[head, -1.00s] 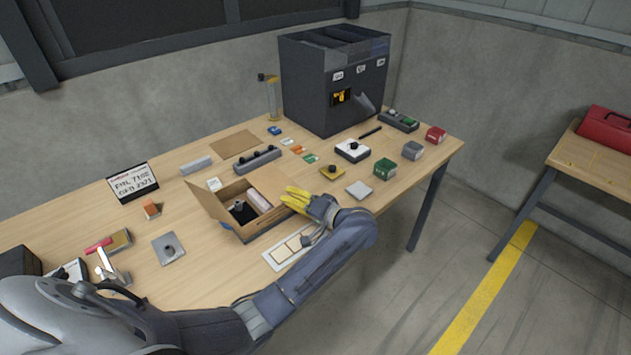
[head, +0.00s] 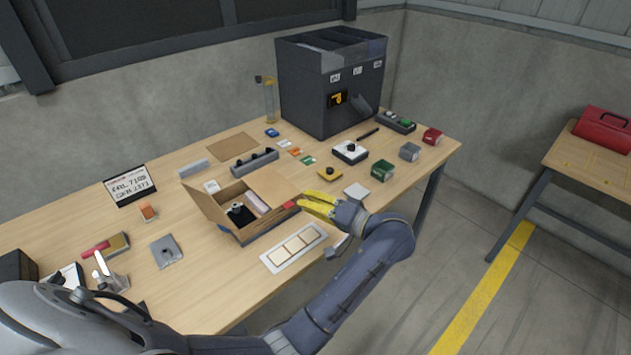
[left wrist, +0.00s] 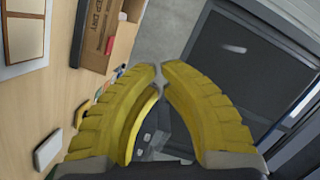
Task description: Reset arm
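My left arm (head: 370,262) reaches in from the lower left over the table's front edge. My left gripper (head: 304,205) has yellow fingers and is above the table, just right of the open cardboard box (head: 262,231). In the left wrist view the fingertips of this gripper (left wrist: 160,70) come together with nothing seen between them, and the box (left wrist: 108,30) is apart from them at the upper left. My right gripper is not in view.
A white tray of pale squares (head: 265,262) lies near the front edge. A dark sorting machine (head: 305,100) stands at the back. Small coloured boxes, including a green one (head: 382,170), sit at the right. Open floor (head: 450,240) lies between this table and a side table.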

